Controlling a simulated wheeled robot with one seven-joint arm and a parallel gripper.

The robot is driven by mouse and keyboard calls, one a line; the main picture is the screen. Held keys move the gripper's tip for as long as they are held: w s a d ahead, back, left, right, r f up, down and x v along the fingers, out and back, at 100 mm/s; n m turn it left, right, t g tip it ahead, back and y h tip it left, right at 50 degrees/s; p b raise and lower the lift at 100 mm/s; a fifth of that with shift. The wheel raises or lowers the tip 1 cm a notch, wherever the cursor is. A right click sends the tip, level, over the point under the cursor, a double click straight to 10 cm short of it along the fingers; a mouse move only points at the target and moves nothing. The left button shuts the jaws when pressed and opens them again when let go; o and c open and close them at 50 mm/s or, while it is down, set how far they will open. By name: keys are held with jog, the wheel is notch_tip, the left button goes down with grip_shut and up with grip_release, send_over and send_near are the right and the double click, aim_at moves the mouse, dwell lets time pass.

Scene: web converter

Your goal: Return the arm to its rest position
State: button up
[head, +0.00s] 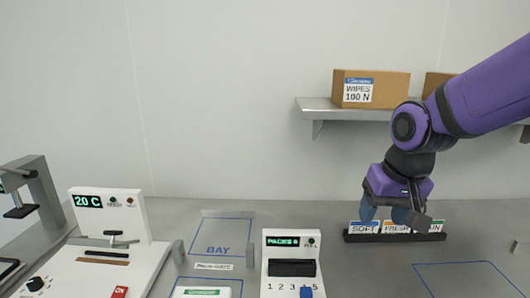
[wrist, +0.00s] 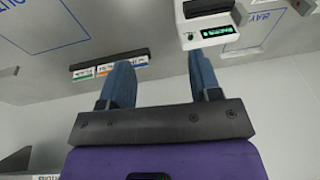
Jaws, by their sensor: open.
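My purple arm comes in from the right in the head view. My gripper (head: 385,211) hangs at its end, fingers pointing down, in front of the dark rack with the SOFT, FRESH and third labelled cards (head: 395,238). In the wrist view my gripper (wrist: 160,68) shows two blue fingers well apart with nothing between them. The card rack also shows in the wrist view (wrist: 110,64), beyond the left finger. The gap between gripper and rack is hard to judge.
A white PACKS unit (head: 291,262) stands at front centre. A white machine reading 20 C (head: 109,215) and a grey clamp stand (head: 38,190) are at left. A marked BAY (head: 222,236) lies between. A wall shelf (head: 345,109) holds a WIPES box (head: 370,87) behind my arm.

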jog(key=s+d+r+t, duration=0.1)
jog(key=s+d+r, duration=0.3)
jog(key=s, duration=0.2)
jog(key=s+d+r+t+h, duration=0.1)
jog(key=s+d+r, duration=0.3)
jog(key=s, duration=0.3)
jog(key=shift+d+r+t, duration=0.15)
jog(key=shift+d+t, duration=0.1)
jog(key=shift+t, duration=0.15)
